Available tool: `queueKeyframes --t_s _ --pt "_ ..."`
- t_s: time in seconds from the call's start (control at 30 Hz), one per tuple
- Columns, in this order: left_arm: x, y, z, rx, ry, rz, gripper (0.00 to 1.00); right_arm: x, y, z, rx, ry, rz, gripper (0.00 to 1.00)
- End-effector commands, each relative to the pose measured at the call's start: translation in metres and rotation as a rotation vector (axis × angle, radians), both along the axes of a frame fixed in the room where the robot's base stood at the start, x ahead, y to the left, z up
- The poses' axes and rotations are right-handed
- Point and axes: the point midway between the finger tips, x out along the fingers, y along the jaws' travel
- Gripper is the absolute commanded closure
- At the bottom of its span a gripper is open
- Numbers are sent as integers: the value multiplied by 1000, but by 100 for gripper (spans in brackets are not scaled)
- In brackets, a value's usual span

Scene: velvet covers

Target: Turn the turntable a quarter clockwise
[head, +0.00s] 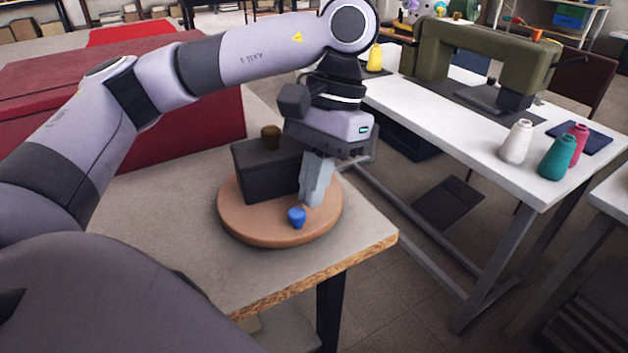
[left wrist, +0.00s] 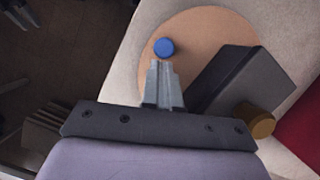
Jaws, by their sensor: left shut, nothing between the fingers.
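The turntable (head: 262,232) is a round tan disc on the corner of the grey-topped table. On it stand a black box (head: 265,172) and a small blue peg (head: 297,217). A brown knob (head: 270,137) shows at the box's top. My left gripper (head: 310,203) is shut and empty, pointing down over the disc between the box and the blue peg. In the left wrist view its fingertips (left wrist: 162,64) are just short of the blue peg (left wrist: 164,47), beside the black box (left wrist: 228,78). I cannot tell whether they touch the disc.
A red box (head: 190,110) stands behind on the same table (head: 160,215). To the right, a white table (head: 450,130) holds a green sewing machine (head: 487,50) and thread spools, including a white one (head: 516,142). The table's front edge is close to the turntable.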

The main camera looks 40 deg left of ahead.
Motion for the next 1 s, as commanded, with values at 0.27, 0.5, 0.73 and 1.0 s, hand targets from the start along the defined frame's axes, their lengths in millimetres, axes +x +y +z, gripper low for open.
queueKeyframes --t_s 0.27,0.5,0.73,1.0 --pt "-3 1 0 1 0 -36 100 1 1 5 6 -7 -6 57" --pt "-5 2 0 1 0 -57 100 0 1 4 6 -3 -8 57" --pt "-7 3 0 1 0 -83 100 0 1 6 4 -4 -8 57" --pt "-10 4 0 1 0 -117 100 0 -1 8 -2 -4 -6 57"
